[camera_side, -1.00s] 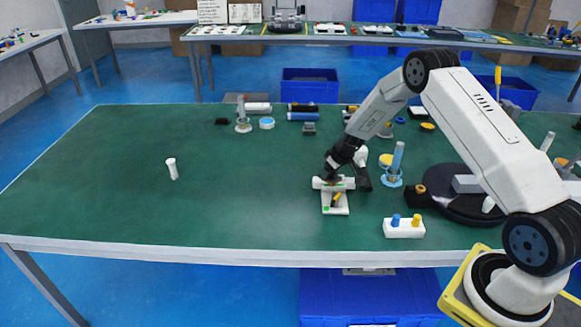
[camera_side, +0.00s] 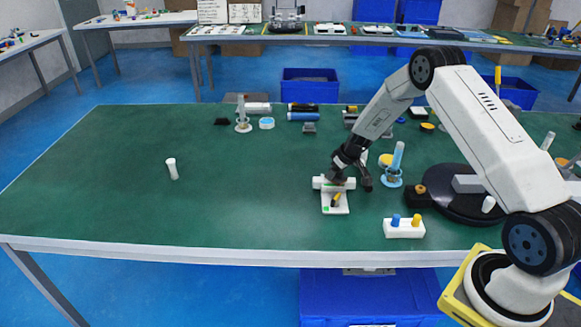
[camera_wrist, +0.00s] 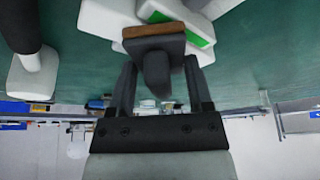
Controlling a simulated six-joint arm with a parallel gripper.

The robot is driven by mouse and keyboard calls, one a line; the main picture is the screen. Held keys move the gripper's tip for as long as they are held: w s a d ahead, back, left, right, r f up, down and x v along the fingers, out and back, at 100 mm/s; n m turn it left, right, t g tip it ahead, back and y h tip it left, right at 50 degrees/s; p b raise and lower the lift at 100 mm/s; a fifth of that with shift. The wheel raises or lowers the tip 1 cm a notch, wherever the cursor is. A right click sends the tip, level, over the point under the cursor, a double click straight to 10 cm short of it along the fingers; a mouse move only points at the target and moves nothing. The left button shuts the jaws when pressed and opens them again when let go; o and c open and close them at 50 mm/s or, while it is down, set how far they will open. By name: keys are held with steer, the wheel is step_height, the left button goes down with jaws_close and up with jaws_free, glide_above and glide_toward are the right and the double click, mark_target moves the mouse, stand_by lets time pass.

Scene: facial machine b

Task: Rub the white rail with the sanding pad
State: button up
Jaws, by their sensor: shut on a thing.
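The white rail (camera_side: 322,183) lies crosswise on a small white stand (camera_side: 340,209) near the front middle of the table. The white body and a green patch also show at the top of the wrist view (camera_wrist: 112,18). My gripper (camera_wrist: 157,76) is shut on the sanding pad (camera_wrist: 152,31), a dark block with a brown face and a dark grip between my fingers. In the side view my gripper (camera_side: 338,170) is right above the rail, partly hiding it. The brown face is up against or very near the rail; I cannot tell if they touch.
A white block with blue and yellow pegs (camera_side: 404,229) stands to the right, near the front edge. A dark round turntable (camera_side: 455,205) and a blue-based upright bottle (camera_side: 395,165) are on the right. A white cylinder (camera_side: 172,169) stands at left. The table's left side is mostly clear.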

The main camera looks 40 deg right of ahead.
mark_target(321, 177)
steer(key=shift+w+a, duration=1.35)
steer(key=shift+a, duration=0.05)
steer(key=shift+w+a+r, duration=0.1)
steer(key=shift+w+r, duration=0.05)
steer(key=shift+r, duration=0.5)
steer(key=shift+w+a+r, duration=0.1)
steer(key=shift+r, duration=3.3)
